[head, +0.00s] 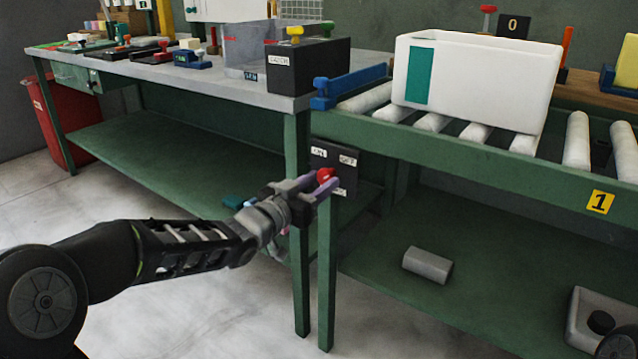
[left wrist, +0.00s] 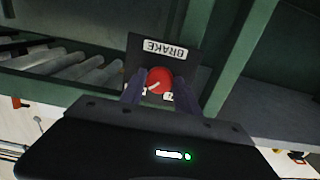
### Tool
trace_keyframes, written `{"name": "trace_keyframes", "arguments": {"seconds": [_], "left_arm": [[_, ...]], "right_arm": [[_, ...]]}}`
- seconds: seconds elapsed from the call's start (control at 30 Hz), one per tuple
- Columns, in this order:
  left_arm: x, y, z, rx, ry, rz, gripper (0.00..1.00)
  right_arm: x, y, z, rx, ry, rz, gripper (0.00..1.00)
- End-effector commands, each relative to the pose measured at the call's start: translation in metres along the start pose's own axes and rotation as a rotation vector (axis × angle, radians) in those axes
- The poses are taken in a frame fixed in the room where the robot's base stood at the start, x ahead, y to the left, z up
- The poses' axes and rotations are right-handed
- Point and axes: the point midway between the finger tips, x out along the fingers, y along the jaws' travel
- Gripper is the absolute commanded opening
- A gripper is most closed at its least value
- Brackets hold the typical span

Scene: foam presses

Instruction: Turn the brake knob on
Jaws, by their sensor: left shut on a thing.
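The brake knob (head: 325,175) is a round red knob on a dark panel (head: 345,160) fixed to the front of the green roller table. The panel has white labels, with ON at upper left and OFF at upper right in the head view. In the left wrist view the knob (left wrist: 159,80) shows a pale pointer line, and the panel reads BRAKE (left wrist: 165,49) upside down. My left gripper (head: 322,184) is shut on the knob, one finger on each side of it. The fingers hide part of the panel. My right gripper is not in view.
A white bin (head: 475,82) with a green patch stands on the rollers (head: 578,140) above the panel. A blue stop bar (head: 350,85) lies at the rollers' left end. A grey block (head: 428,265) lies on the lower shelf. Green table legs (head: 300,240) stand close to my left gripper.

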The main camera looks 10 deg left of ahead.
Motion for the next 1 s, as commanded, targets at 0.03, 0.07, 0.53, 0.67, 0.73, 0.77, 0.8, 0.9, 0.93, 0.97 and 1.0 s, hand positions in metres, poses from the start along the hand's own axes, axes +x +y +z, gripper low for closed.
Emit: {"name": "trace_keyframes", "arguments": {"seconds": [0.03,0.07,0.53,0.67,0.73,0.77,0.8,0.9,0.93,0.97,1.0], "left_arm": [[0.0,0.0,0.0,0.0,0.0,0.0,0.25],[0.0,0.0,0.0,0.0,0.0,0.0,0.23],[0.0,0.0,0.0,-0.004,0.0,0.0,0.0],[0.0,0.0,-0.001,-0.02,-0.001,0.0,0.0],[0.0,0.0,-0.001,-0.037,-0.001,0.0,0.0],[0.0,0.0,-0.001,-0.047,-0.001,0.0,0.0],[0.0,0.0,-0.002,-0.062,-0.001,0.0,0.0],[0.0,0.0,-0.002,-0.109,-0.001,-0.001,0.0],[0.0,0.0,-0.003,-0.125,-0.002,-0.001,0.0],[0.0,0.0,-0.003,-0.144,-0.002,-0.001,0.0],[0.0,0.0,-0.003,-0.169,-0.002,0.0,0.0]], "right_arm": [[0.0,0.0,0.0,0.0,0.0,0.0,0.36],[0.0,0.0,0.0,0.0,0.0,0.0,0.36],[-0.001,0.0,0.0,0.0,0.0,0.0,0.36],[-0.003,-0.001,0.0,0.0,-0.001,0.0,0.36],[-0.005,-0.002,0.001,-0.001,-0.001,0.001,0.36],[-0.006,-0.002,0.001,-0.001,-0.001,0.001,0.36],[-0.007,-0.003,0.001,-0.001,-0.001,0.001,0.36],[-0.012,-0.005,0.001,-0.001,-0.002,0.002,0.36],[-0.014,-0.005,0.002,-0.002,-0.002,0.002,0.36],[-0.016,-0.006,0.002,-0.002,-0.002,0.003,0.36],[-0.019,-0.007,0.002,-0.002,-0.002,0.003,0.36]]}}
